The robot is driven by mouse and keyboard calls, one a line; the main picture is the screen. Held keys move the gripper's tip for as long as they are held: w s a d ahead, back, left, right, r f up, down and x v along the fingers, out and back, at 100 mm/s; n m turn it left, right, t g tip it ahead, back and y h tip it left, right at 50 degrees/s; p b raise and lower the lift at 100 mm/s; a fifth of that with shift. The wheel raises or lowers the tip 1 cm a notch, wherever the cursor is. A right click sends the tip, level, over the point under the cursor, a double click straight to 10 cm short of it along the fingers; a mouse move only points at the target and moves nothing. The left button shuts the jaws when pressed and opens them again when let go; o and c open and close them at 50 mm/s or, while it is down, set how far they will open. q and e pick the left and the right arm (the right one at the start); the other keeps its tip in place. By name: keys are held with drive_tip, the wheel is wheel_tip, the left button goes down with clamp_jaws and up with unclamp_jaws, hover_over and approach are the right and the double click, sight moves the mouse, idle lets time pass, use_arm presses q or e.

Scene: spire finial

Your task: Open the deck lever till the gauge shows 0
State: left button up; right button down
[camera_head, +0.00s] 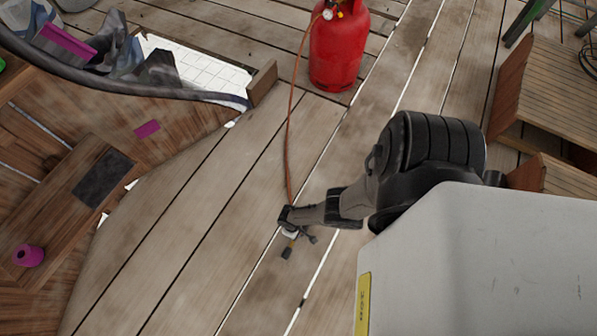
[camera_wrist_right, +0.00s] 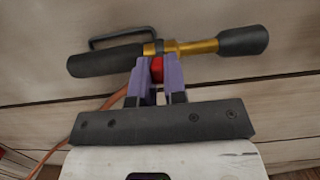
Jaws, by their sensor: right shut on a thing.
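A torch-like tool with a black grip (camera_wrist_right: 105,60), a brass tube (camera_wrist_right: 197,47) and a black end (camera_wrist_right: 243,41) lies across the right wrist view. A thin black bent lever-like bar (camera_wrist_right: 118,37) runs along the grip. My right gripper (camera_wrist_right: 158,80), with purple fingers, is shut on a small red part (camera_wrist_right: 157,68) at the tool's middle. In the head view the right gripper (camera_head: 290,226) is low over the deck, and the tool is mostly hidden. A small round gauge (camera_head: 327,14) sits atop the red gas cylinder (camera_head: 338,52); its reading is too small to tell. My left gripper is out of view.
An orange hose (camera_head: 288,125) runs from the cylinder to the right gripper's place. A wooden bench-like piece (camera_head: 70,195) and a pink roll (camera_head: 28,256) are at left. Wooden boxes (camera_head: 555,95) stand at right. The plank deck (camera_head: 190,215) between is mostly clear.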

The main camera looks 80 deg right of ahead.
drive_tip(key=shift+w, duration=0.15)
idle(0.4)
drive_tip(key=c, duration=1.2)
unclamp_jaws()
drive_tip(key=shift+o, duration=0.2)
drive_tip(key=shift+r+p, duration=0.45)
drive_tip(key=shift+r, duration=0.05)
wheel_tip(320, 180, up, 12)
drive_tip(key=w+d+p, duration=0.1)
drive_tip(key=w+p, duration=0.2)
drive_tip(key=p, duration=0.7)
drive_tip(key=shift+r, duration=0.2)
drive_tip(key=shift+d, duration=0.1)
